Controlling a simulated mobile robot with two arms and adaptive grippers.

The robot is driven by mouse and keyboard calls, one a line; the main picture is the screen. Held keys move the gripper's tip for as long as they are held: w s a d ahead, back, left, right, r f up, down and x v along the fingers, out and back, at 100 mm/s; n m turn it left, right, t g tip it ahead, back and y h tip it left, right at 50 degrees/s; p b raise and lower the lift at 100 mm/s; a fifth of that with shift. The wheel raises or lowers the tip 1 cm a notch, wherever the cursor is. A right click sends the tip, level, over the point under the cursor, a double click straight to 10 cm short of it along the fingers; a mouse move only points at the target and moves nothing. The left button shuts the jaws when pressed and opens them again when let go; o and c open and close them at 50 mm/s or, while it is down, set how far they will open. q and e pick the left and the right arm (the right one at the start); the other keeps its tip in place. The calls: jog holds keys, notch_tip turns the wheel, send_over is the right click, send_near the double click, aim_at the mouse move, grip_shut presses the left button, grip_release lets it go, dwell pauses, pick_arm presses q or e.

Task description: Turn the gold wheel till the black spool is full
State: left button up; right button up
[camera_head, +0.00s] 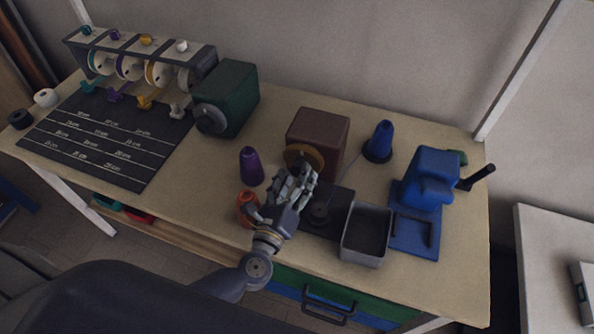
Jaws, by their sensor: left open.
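The gold wheel (301,156) sits on the front of a brown box (326,132) in the middle of the table. My left gripper (298,177) is open just in front of the wheel's lower part and hides some of it; I cannot tell whether it touches. A small black spool (319,212) sits on a dark plate (339,199) in front of the box, right of the gripper. How much is wound on it is too small to tell. A blue cone (380,139) stands right of the box, with a thin thread running from it. My right gripper is out of view.
A purple cone (250,167) and an orange spool (247,206) stand close left of my gripper. A grey tray (366,237) and a blue machine (428,186) are to the right. A green box (228,95) and a ribbon rack (138,60) stand to the left.

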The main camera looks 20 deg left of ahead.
pick_arm(q)
jog(key=shift+w, duration=0.7)
jog(key=shift+c, duration=0.2)
jog(key=c, duration=1)
jog(key=shift+m, duration=0.4)
